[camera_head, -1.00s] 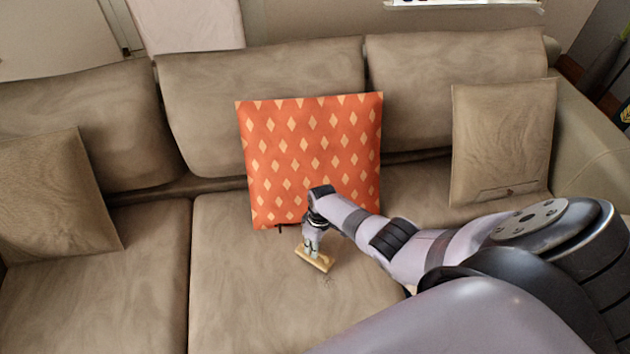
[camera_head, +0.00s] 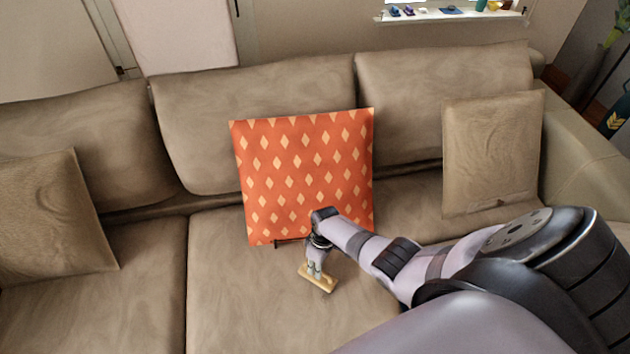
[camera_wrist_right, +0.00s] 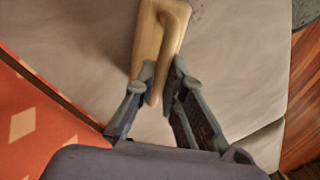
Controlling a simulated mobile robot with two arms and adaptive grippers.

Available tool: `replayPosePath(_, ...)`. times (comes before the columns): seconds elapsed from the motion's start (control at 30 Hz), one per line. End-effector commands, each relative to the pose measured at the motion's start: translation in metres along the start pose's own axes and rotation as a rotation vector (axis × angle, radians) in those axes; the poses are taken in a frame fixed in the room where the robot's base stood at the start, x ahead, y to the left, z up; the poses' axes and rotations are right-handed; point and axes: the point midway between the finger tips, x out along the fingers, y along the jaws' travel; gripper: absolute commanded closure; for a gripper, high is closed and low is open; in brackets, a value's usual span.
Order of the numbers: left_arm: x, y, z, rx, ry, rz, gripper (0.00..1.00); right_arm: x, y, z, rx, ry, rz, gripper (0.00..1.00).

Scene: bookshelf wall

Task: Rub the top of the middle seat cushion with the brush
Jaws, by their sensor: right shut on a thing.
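The middle seat cushion (camera_head: 235,305) of the beige sofa lies in the lower middle of the head view. The brush (camera_head: 318,278), with a pale wooden body, is at its right part, low over or touching the cushion top; I cannot tell which. My right gripper (camera_head: 315,265) is shut on the brush from above. In the right wrist view the brush (camera_wrist_right: 158,40) sits between the fingertips of my right gripper (camera_wrist_right: 160,82), with the cushion surface (camera_wrist_right: 235,75) behind it. My left gripper is not in view.
An orange pillow (camera_head: 305,175) with pale diamonds leans on the backrest, close behind the brush. Beige pillows stand at the left (camera_head: 55,220) and right (camera_head: 490,150). The left part of the middle cushion is clear. A windowsill with small items (camera_head: 450,14) is at the back.

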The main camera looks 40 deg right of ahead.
Motion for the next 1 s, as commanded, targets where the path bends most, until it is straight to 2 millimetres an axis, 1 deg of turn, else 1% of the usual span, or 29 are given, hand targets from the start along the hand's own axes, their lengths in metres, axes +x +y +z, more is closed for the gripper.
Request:
replayPosePath(0.23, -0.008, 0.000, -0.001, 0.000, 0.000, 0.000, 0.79, 0.001, -0.008, 0.007, -0.001, -0.003, -0.002, 1.00)
replayPosePath(0.5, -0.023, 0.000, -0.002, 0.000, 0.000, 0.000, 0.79, 0.004, -0.023, 0.024, -0.001, -0.004, -0.002, 1.00)
replayPosePath(0.73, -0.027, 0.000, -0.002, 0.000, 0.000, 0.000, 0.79, 0.006, -0.028, 0.029, 0.000, -0.004, -0.002, 1.00)
replayPosePath(1.0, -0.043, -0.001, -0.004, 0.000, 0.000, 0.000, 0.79, 0.007, -0.045, 0.045, 0.000, -0.006, -0.003, 1.00)
